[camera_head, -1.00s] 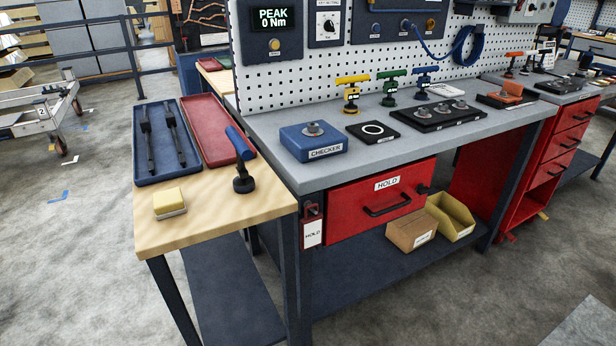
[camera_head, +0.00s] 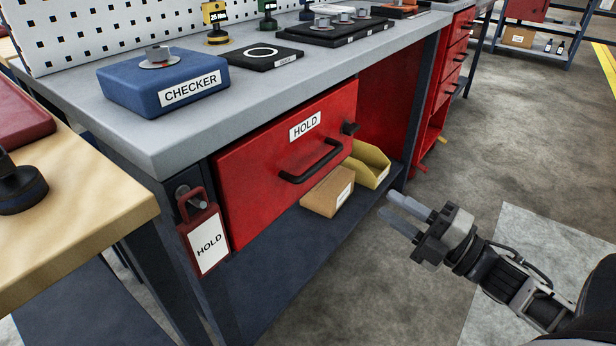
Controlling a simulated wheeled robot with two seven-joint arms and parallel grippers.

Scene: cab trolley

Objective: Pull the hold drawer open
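The hold drawer (camera_head: 250,160) is a red front under the grey bench top, with a white HOLD label (camera_head: 305,126) and a black bar handle (camera_head: 312,162). A red tag marked HOLD (camera_head: 208,240) hangs from a peg at the left of the drawer. My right gripper (camera_head: 390,203) is to the right of the handle and apart from it, over the floor in front of the bench. Its two fingers look parted and empty, pointing left. My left gripper is not in view.
A cardboard box (camera_head: 328,192) and a yellow bin (camera_head: 370,163) stand on the lower shelf below the drawer. The blue CHECKER block (camera_head: 130,85) is on the bench top. A wooden table (camera_head: 90,215) adjoins at left. The floor in front is clear.

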